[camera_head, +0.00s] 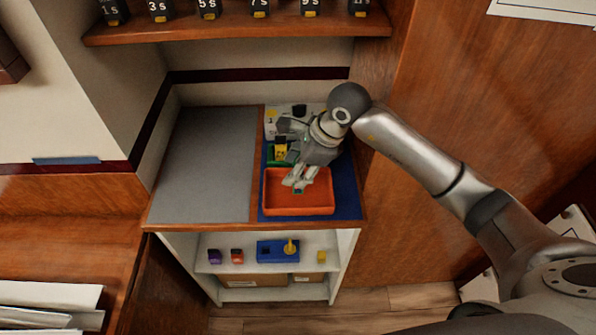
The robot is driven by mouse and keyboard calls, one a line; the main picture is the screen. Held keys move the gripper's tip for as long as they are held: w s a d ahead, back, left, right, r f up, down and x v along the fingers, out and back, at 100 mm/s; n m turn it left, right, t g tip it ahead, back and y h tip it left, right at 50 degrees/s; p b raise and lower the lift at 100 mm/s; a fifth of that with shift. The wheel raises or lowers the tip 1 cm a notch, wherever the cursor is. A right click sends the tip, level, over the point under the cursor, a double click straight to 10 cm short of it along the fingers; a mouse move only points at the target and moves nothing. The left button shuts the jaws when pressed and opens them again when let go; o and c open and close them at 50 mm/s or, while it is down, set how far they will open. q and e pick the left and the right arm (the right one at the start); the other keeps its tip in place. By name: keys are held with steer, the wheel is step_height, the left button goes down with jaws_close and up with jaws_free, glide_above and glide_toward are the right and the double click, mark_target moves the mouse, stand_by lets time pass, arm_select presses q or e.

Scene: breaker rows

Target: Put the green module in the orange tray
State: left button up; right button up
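The orange tray (319,208) sits on a blue mat at the front right of the counter. My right gripper (299,184) reaches in from the right, pointing down over the tray. A small green piece, which looks like the green module (298,191), shows at its fingertips. The fingers look closed around it and hide most of it. I cannot tell whether it touches the tray floor. My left gripper is not in view.
Behind the tray are a green holder (272,160) with a yellow module (281,152) and a white panel (271,122), partly hidden by my gripper. A grey mat (207,165) on the left is clear. The lower shelf holds a blue block (272,257) and small modules.

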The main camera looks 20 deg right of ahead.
steer(key=shift+s+f+p, duration=0.1)
steer(key=shift+f+p, duration=0.4)
steer(key=shift+f, duration=0.7)
steer(key=shift+f, duration=0.1)
steer(key=shift+f, duration=0.15)
steer(key=o, duration=1.1)
steer(key=shift+c, duration=0.2)
